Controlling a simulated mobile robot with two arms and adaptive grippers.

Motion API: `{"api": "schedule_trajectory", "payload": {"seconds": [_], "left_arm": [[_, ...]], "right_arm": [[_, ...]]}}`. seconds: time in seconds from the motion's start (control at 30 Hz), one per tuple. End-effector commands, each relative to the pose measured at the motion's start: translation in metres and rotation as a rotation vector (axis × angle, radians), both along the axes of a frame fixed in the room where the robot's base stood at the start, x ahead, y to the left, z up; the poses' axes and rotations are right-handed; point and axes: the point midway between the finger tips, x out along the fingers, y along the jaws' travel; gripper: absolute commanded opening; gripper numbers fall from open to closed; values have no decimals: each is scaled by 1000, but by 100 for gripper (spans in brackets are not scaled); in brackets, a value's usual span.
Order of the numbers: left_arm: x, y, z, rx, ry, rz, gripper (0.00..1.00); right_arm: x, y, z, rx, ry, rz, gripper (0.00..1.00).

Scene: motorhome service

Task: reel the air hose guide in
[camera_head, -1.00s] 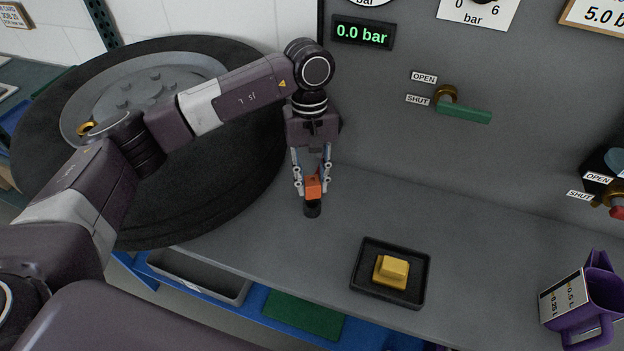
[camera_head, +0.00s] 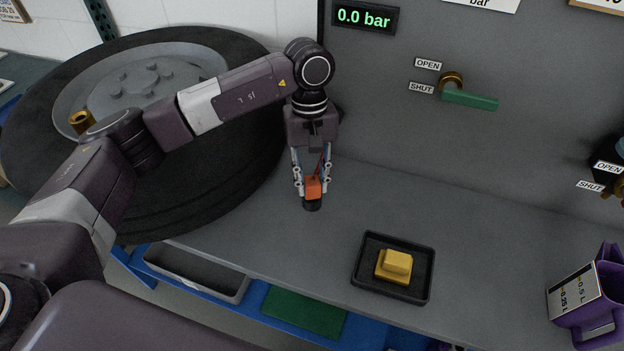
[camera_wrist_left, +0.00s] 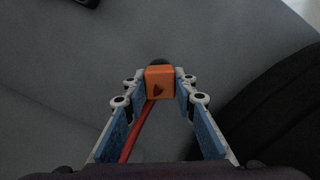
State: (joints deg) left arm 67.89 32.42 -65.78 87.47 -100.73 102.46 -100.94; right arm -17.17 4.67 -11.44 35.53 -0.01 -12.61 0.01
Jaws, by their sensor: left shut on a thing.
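The air hose guide looks to be the small orange block (camera_head: 313,187) between the fingers of my left gripper (camera_head: 312,184). My left gripper is shut on it, pointing down over the grey bench. A dark round piece (camera_head: 312,203) sits just under the block. In the left wrist view the orange block (camera_wrist_left: 160,82) sits between the blue-padded fingertips, with a small dark arrow mark on its face. A red hose (camera_wrist_left: 136,133) runs from it back toward the wrist. Whether the block touches the bench is unclear. My right gripper does not show.
A large tyre on a wheel (camera_head: 240,150) stands left, behind my left arm. A black tray (camera_head: 364,285) with a yellow block (camera_head: 394,266) lies on the bench (camera_head: 480,220). A purple jug (camera_head: 590,320) stands right. A green-handled valve (camera_head: 470,99) is on the wall panel.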

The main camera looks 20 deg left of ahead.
Motion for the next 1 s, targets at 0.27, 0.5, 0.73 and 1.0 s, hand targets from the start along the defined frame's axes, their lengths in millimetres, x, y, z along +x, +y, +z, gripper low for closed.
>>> {"api": "schedule_trajectory", "payload": {"seconds": [0.27,0.5,0.73,1.0], "left_arm": [[0,0,-9,-1,0,0,0],[0,0,-8,-1,0,0,46],[0,0,-8,0,0,0,46],[5,2,22,-1,-5,1,46]], "right_arm": [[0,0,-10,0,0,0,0],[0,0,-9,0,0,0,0],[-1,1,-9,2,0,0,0],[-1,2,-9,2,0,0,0]]}}
